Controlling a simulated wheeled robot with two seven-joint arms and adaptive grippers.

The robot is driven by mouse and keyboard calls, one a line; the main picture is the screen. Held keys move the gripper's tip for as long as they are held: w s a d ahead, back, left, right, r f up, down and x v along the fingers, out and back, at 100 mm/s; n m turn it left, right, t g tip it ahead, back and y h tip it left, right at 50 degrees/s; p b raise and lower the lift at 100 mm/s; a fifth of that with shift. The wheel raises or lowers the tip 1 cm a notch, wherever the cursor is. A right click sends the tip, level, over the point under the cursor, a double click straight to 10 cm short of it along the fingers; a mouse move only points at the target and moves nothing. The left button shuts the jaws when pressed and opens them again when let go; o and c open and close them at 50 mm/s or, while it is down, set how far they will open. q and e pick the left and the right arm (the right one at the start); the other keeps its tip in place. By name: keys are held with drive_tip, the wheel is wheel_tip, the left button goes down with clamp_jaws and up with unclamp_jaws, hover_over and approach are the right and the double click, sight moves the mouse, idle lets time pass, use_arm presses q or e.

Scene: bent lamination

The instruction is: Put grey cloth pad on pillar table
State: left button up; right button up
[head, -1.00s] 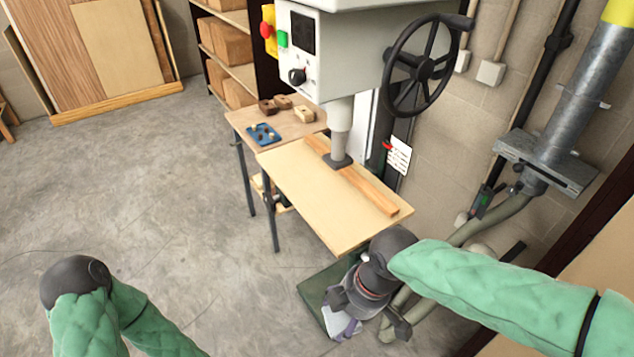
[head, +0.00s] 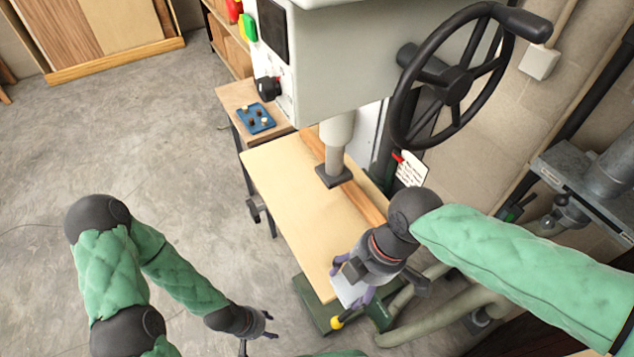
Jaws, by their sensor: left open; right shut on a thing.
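The pillar table (head: 290,195) is a pale wooden board under the grey machine head, with a wooden strip (head: 372,205) along its right side. My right gripper (head: 350,281) is shut on the grey cloth pad (head: 346,292), a small light-grey piece mostly hidden by the fingers. In the head view, the pad overlaps the near end of the table; I cannot tell its height or whether it touches. My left gripper (head: 262,332) is open and empty, low in the view, left of the table's near end and apart from it.
The machine's spindle with a dark square foot (head: 333,175) comes down over the table's far part. A black handwheel (head: 457,85) juts out at the right. A side table holds a blue tray (head: 256,118). The board's near left part is bare.

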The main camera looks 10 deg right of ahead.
drive_tip(key=w+f+b, duration=0.2)
drive_tip(key=w+f, duration=0.2)
drive_tip(key=w, duration=0.4)
hover_over(329, 255)
drive_tip(key=s+d, duration=0.1)
wheel_tip(329, 255, down, 5)
drive_tip(key=shift+r+b, duration=0.1)
drive_tip(key=shift+b, duration=0.25)
drive_tip(key=shift+w+f, duration=0.2)
drive_tip(key=shift+f, duration=0.15)
drive_tip(key=f, duration=0.2)
drive_tip(key=f+b, duration=0.1)
drive_tip(key=shift+w+f, duration=0.25)
drive_tip(key=o, duration=1.1)
drive_tip(key=shift+c, duration=0.2)
